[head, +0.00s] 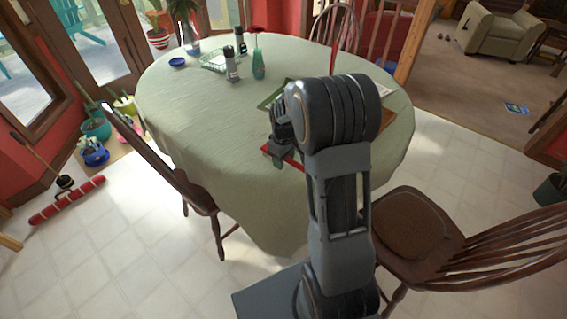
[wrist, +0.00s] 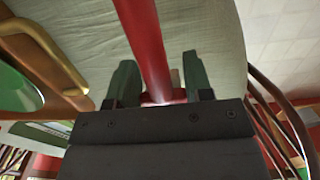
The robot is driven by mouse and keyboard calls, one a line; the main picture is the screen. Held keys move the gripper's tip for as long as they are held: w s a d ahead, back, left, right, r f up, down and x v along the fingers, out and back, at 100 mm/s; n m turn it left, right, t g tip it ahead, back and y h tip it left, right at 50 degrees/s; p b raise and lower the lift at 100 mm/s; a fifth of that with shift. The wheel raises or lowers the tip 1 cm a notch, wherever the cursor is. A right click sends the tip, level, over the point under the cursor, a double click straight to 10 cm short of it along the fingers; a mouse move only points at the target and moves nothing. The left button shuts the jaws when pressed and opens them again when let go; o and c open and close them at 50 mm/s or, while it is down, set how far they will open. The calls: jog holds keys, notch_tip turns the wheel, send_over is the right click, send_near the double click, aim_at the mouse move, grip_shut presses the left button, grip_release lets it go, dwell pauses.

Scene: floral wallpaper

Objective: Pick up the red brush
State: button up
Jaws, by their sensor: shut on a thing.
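The red brush shows in the wrist view as a long red bar (wrist: 143,38) running from the top edge down between my fingers. My gripper (wrist: 159,65) is shut on it. In the head view, my gripper (head: 281,140) is low over the near edge of the table, and a short red length of the brush (head: 293,162) shows just below it.
The round table (head: 190,100) has a pale green cloth. A wooden tray (wrist: 45,45) lies beside the gripper. Wooden chairs (head: 420,230) surround the table.

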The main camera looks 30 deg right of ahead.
jog(key=s+a+r, duration=0.9)
jog(key=a+r, duration=0.1)
jog(key=shift+a, duration=0.4)
